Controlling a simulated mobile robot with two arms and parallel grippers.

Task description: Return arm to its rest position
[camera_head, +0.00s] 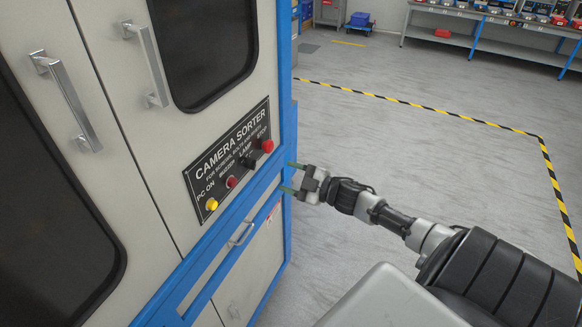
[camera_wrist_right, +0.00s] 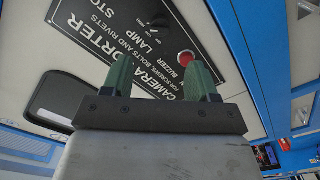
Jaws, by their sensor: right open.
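My right gripper (camera_head: 290,178) is open and empty, in front of the right edge of the camera sorter's control panel (camera_head: 226,181) in the head view. Its two green fingertips point left toward the blue frame of the machine. In the right wrist view the open fingers (camera_wrist_right: 162,82) stand apart, with the black panel (camera_wrist_right: 100,35) beyond them. The fingers overlap the panel's lettering there, and I cannot tell the exact gap. My right arm reaches in from the lower right. My left gripper is not in view.
The camera sorter (camera_head: 160,170) fills the left side, with metal door handles (camera_head: 68,100) and a lower handle (camera_head: 240,234) sticking out. Open grey floor (camera_head: 420,150) lies to the right, marked by yellow-black tape (camera_head: 440,111). A workbench (camera_head: 490,20) stands at the back.

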